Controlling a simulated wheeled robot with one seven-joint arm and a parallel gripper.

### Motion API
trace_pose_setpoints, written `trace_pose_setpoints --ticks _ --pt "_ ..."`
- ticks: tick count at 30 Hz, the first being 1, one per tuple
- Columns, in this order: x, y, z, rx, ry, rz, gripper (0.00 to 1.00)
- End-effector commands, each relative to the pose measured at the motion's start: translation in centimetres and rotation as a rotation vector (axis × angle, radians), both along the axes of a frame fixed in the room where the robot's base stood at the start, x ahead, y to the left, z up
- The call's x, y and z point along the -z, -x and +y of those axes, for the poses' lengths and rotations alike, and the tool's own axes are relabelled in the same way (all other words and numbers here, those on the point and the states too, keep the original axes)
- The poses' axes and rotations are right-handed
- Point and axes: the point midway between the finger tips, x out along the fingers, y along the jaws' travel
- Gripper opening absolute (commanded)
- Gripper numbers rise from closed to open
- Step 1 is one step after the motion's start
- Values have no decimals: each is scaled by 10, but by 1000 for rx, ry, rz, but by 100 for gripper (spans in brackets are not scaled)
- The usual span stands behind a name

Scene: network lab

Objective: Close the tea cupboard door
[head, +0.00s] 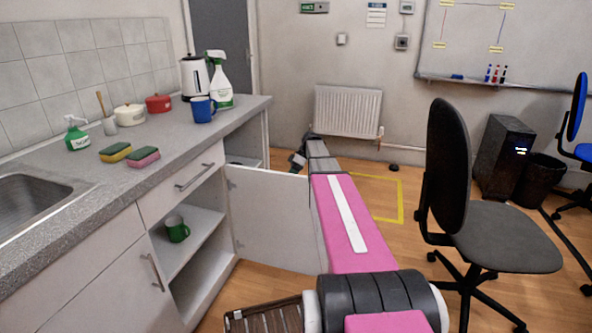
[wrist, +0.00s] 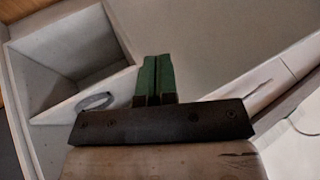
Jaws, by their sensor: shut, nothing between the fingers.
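The white cupboard door (head: 275,215) stands wide open, sticking out from the counter front into the room. Its left edge meets the cabinet beside an open compartment with a shelf (head: 205,225) and a green mug (head: 178,229). My arm reaches past the door's right end. My gripper (head: 297,160) is small and dark in the head view, near the door's upper far corner; contact cannot be told. In the wrist view its green fingers (wrist: 155,80) are together and empty. A pale open box-like space and a grey loop (wrist: 95,101) lie left of them; what the loop is cannot be told.
A grey chair (head: 480,215) stands right of my arm. The counter (head: 150,180) holds a kettle (head: 196,77), spray bottle (head: 219,82), blue mug (head: 203,109) and sponges (head: 142,156). A radiator (head: 347,110) is on the back wall. Wooden floor is open around the yellow tape (head: 401,200).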

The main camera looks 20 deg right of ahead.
Motion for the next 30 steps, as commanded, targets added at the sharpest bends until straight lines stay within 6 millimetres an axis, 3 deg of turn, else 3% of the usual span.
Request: trace_pose_setpoints --ticks 4,20,30 --pt "0 11 7 0 0 0 0" --pt "0 16 10 13 1 0 0" --pt "-1 49 34 239 -2 0 0"
